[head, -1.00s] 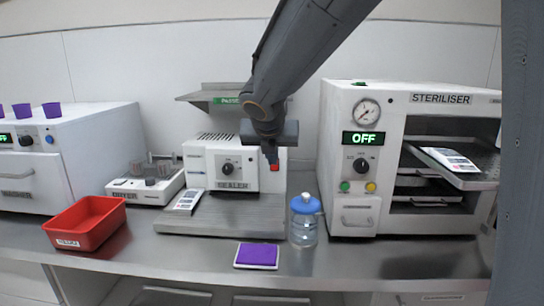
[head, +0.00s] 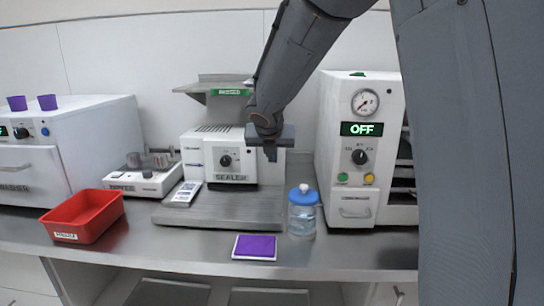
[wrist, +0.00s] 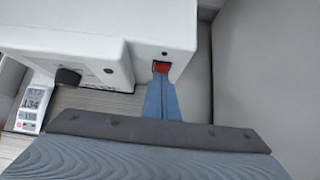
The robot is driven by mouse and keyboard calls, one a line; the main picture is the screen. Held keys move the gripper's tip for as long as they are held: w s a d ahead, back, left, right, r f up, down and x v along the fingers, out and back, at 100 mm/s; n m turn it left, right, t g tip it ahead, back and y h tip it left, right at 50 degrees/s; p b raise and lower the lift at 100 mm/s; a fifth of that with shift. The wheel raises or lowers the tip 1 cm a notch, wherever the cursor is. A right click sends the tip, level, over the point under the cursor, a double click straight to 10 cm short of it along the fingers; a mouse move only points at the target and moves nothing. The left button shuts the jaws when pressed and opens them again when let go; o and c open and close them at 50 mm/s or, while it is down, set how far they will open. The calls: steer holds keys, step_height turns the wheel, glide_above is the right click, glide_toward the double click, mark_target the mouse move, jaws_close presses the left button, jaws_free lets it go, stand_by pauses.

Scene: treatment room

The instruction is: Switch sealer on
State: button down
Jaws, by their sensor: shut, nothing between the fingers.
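The sealer (head: 197,163) is a white box with a black dial (head: 225,160) and a SEALER label, standing on a grey slab. In the wrist view the sealer's white body (wrist: 60,25) fills the upper left. A small red switch (wrist: 160,67) is set in its white face there; my gripper hides it in the head view. My gripper (head: 271,156) is shut and empty, in front of the sealer's right part. In the wrist view its fingertips (wrist: 160,80) lie right at the switch's lower edge; I cannot tell whether they touch it.
A lidded water bottle (head: 302,214) and a purple pad (head: 256,247) stand right and front of the slab. The steriliser (head: 340,100), showing OFF, is to the right. A red tray (head: 85,218) lies left. A shelf (head: 205,86) hangs above the sealer.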

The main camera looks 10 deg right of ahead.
steer(key=shift+w+p, duration=0.15)
steer(key=shift+p, duration=0.45)
steer(key=shift+d+f, duration=0.1)
steer(key=shift+f, duration=0.3)
steer(key=shift+r, duration=0.15)
steer(key=shift+w+r+p, duration=0.2)
steer(key=shift+r+p, duration=0.8)
steer(key=shift+p, duration=0.1)
steer(key=shift+s, duration=0.1)
